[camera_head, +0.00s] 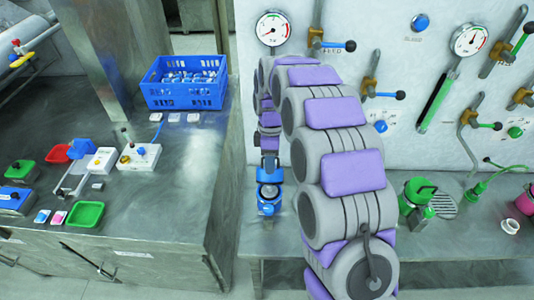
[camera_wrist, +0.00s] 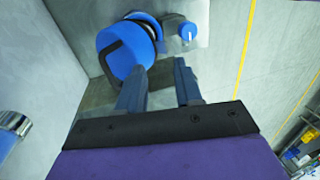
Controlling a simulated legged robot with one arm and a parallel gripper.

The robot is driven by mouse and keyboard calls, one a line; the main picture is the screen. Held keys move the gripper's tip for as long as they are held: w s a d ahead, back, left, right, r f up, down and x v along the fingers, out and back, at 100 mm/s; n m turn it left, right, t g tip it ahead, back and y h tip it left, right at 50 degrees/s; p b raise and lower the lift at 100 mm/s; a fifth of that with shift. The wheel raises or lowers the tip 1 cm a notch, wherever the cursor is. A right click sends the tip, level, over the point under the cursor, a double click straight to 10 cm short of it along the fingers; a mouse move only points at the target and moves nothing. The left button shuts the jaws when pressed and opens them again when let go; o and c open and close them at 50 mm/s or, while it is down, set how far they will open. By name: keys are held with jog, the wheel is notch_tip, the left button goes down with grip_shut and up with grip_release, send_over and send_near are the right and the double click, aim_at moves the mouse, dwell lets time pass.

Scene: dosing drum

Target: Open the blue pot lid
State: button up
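The blue pot (camera_head: 268,198) stands on the metal bench below the wall panel, partly hidden by my arm in the head view. In the wrist view a round blue lid (camera_wrist: 122,54) with a dark curved handle fills the upper left, with a blue ring-shaped part (camera_wrist: 150,22) just beyond it. My gripper (camera_wrist: 163,68) is open, its two dark fingers apart and nothing visible between them. The fingertips point at the lid's lower right side; whether they touch it I cannot tell. In the head view my gripper (camera_head: 268,172) is directly above the pot.
A small blue knob (camera_wrist: 188,32) is right of the lid in the wrist view. On the bench to the right stand a green pot (camera_head: 416,191) and a pink pot (camera_head: 525,201). The wall panel carries gauges and valve levers. A blue crate (camera_head: 184,98) sits on the left counter.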

jog(key=s+d, duration=0.2)
jog(key=s, duration=0.7)
jog(key=shift+s+d+r, duration=0.2)
jog(key=shift+s+r, duration=0.1)
jog(key=shift+r, duration=0.15)
jog(key=shift+c, duration=0.2)
